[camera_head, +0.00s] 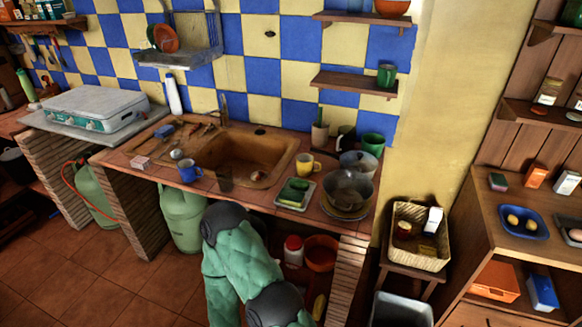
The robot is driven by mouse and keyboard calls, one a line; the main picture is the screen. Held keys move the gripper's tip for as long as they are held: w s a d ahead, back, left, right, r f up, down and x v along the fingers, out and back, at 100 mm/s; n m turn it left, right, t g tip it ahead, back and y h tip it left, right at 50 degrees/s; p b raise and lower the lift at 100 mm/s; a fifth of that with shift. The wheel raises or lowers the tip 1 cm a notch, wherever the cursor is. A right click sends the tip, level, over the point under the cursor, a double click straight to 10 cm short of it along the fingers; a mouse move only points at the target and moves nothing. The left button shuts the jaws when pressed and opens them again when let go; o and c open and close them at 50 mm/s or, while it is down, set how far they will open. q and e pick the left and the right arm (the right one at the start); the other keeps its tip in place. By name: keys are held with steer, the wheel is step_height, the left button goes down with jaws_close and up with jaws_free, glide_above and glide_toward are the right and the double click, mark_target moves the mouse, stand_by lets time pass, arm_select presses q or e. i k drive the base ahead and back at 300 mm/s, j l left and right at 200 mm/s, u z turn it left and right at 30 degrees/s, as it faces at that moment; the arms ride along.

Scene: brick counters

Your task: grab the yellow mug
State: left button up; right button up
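The yellow mug (304,166) stands upright on the tiled counter (140,172), at the right rim of the sink. A green-padded part of one of my arms rises from the bottom middle, in front of the counter and below the mug. Its dark joints show, but no gripper fingers. I cannot tell which arm it is. Neither gripper is in view.
A tray with green items (294,192) lies before the yellow mug. Pots (347,191) crowd its right; a green mug (373,144) stands behind. The brown sink (245,152) lies left.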

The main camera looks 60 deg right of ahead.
mark_target(309, 166)
steer(key=l+z, duration=0.15)
steer(key=z, duration=1.35)
